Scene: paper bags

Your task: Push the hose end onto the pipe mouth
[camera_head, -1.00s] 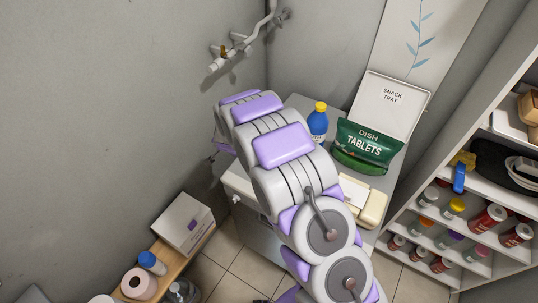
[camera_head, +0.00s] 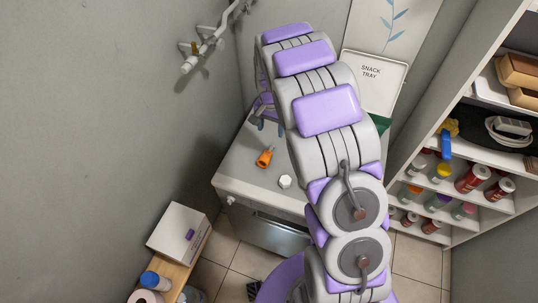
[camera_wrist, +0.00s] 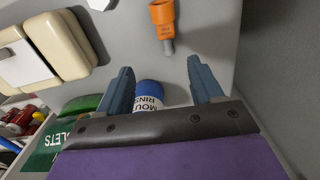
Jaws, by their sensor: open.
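A white wall pipe (camera_head: 210,45) with a brass-coloured fitting runs down the grey wall in the head view. Its open mouth (camera_head: 187,66) points down and left. A short orange piece with a grey tip (camera_head: 265,157) lies on the grey cabinet top; it also shows in the wrist view (camera_wrist: 162,14). I cannot tell whether it is the hose end, and no hose is clearly seen. My gripper (camera_head: 270,124) is over the cabinet, behind the orange piece in the head view. In the wrist view my gripper (camera_wrist: 161,67) is open, with nothing held between its fingers.
A blue-capped mouth rinse bottle (camera_wrist: 149,100) shows beyond the fingers, near a green tablets bag (camera_wrist: 50,150) and a cream container (camera_wrist: 60,45). A white cap (camera_head: 285,181) lies on the cabinet top (camera_head: 240,172). A snack tray (camera_head: 372,80) stands behind. Full shelves are at right.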

